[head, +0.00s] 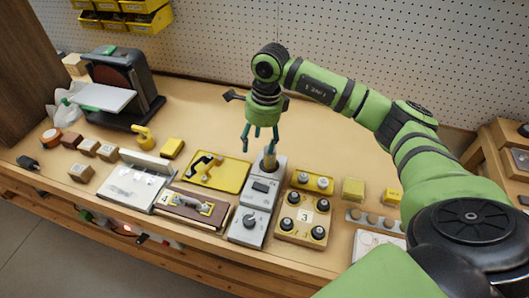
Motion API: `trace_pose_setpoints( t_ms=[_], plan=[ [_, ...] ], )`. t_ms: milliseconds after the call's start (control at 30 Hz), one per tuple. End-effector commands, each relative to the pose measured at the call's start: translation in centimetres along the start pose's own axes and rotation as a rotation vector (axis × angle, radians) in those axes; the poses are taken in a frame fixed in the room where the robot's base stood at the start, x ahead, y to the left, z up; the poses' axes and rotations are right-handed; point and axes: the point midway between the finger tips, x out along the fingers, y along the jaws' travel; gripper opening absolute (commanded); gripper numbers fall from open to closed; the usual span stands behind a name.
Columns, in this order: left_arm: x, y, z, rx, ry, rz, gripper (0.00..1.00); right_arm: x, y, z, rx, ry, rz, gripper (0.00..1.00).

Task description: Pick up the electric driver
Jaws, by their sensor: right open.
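My right gripper (260,146) points down, open, with its fingers spread above the back end of a grey control unit (248,228). A short upright tan-grey cylinder (269,160) stands in the dark round socket at that end. It may be the electric driver, but it is too small to be sure. One finger overlaps it in the picture, and I cannot tell whether they touch. Nothing shows held between the fingers. My left gripper is not in view.
A yellow tray (232,178) with a black-handled part lies left of the unit. A knob board (302,222) marked 3 stands right of it. A sander (125,83) and wooden blocks (80,172) are further left. The bench behind the gripper is clear up to the pegboard (390,50).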

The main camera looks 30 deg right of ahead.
Motion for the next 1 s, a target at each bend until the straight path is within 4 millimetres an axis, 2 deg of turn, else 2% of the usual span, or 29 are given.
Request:
trace_pose_setpoints(
  t_ms=[33,100,200,367,533,700,967,1000],
  plan=[
    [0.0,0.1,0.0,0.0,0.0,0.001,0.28,-0.7,-0.8,-1.5,0.01,0.057,-0.018,0.6],
    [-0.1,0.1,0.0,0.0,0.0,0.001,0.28,-1.2,-1.4,-2.9,0.02,0.109,-0.031,0.6],
    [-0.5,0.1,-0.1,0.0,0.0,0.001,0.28,-1.0,-1.5,-3.6,0.025,0.139,-0.032,0.6],
    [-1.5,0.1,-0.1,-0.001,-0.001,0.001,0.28,0.6,-1.4,-3.7,0.026,0.138,-0.031,0.6],
    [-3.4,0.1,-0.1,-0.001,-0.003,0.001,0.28,3.0,-1.1,-3.8,0.025,0.138,-0.028,0.6],
    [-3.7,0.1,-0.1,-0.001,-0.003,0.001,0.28,5.1,-1.3,-4.0,0.025,0.134,-0.032,0.6],
    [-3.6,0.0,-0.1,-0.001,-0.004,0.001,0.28,5.6,-1.4,-4.0,0.024,0.133,-0.034,0.6],
    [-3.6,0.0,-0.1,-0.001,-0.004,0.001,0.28,5.6,-1.3,-4.0,0.024,0.133,-0.034,0.48]
  ],
)
